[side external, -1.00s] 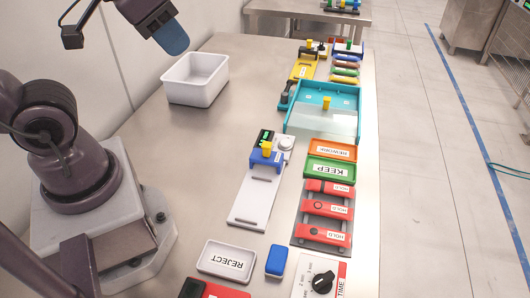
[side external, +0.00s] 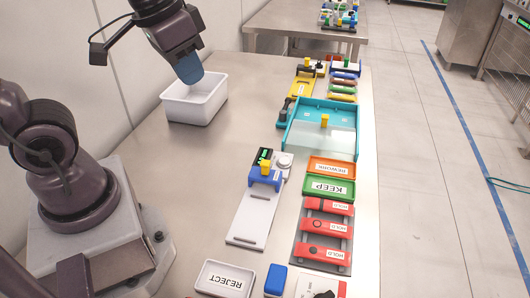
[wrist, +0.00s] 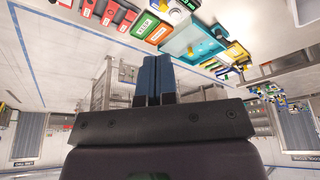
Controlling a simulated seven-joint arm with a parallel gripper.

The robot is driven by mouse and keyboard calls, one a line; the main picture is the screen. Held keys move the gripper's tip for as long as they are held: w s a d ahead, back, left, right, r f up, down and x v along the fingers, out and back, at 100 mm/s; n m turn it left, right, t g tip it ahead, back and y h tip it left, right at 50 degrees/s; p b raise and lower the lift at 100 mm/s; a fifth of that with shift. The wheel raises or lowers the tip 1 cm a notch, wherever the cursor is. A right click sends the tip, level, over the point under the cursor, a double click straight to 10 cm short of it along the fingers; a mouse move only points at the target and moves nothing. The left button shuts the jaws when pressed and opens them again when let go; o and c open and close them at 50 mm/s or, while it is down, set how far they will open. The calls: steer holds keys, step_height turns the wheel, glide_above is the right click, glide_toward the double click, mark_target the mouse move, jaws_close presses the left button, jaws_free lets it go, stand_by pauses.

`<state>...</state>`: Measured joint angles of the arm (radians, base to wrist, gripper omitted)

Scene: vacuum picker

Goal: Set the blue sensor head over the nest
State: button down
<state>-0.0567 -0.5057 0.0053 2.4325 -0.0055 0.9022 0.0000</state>
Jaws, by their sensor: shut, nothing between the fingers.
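The blue sensor head (side external: 264,180), a bridge with a yellow knob on top, stands across the upper end of a long white slotted plate (side external: 250,222) in the side external view. A small dark display and a pale round part (side external: 285,161) sit just beyond it. I cannot tell which part is the nest. My gripper (side external: 189,76) has blue fingers, pressed together and empty. It is raised above the white bin, to the left of and well away from the sensor head. The shut fingers also show in the wrist view (wrist: 158,80).
The white bin (side external: 168,108) stands at the back left. A teal tray (side external: 290,142), orange REWORK tray (side external: 318,166), green KEEP tray (side external: 314,187) and red HOLD bars (side external: 322,228) line the right edge. A REJECT tray (side external: 206,289) lies in front. Bare table lies left of the plate.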

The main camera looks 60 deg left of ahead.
steer(key=w+a+f+n+g+h, duration=0.1)
steer(key=w+a+f+n+g, duration=0.2)
steer(key=w+f, duration=0.5)
steer(key=w+a+f+n+g+h, duration=0.2)
steer(key=w+a+f+n, duration=0.3)
steer(key=w, duration=0.8)
step_height(320, 180, down, 3)
steer(key=shift+a+r+g, duration=0.1)
steer(key=shift+a+g, duration=0.3)
steer(key=shift+g, duration=0.5)
